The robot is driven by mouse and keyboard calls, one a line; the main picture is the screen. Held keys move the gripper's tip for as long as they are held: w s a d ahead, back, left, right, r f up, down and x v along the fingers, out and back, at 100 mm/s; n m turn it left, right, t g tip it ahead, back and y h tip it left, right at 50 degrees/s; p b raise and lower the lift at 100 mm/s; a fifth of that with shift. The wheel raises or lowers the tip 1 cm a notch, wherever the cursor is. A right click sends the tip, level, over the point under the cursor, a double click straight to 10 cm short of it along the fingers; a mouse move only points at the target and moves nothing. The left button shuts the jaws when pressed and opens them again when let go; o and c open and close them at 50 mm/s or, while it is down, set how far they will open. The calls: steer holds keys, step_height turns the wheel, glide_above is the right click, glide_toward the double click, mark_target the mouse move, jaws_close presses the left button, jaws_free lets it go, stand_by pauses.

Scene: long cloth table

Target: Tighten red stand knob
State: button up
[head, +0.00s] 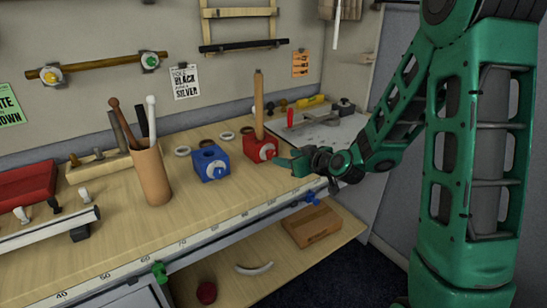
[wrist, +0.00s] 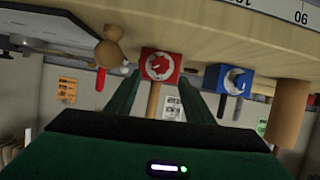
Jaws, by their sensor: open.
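The red stand (head: 252,145) is a red block on the table with an upright wooden stick (head: 259,100) in its top. Its front carries a white dial with a red knob (head: 266,152). My gripper (head: 283,162) is in front of this face, to its right in the head view. In the wrist view, which is upside down, the red stand (wrist: 146,54) and its red knob (wrist: 159,66) show between the two green fingers of my gripper (wrist: 162,78). The fingers are apart and hold nothing. I cannot tell whether a fingertip touches the stand.
A blue stand (head: 203,160) with a blue knob is left of the red one. A wooden cup (head: 151,175) with several tools stands further left. A grey plate (head: 320,130) with tools lies behind right. A lower shelf holds a wooden block (head: 312,225).

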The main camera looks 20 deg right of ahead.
mark_target(272, 155)
steer(key=x, duration=0.8)
steer(key=shift+w+a+f, duration=0.1)
steer(key=shift+w+f, duration=0.1)
steer(key=shift+w, duration=0.1)
steer(key=c, duration=1)
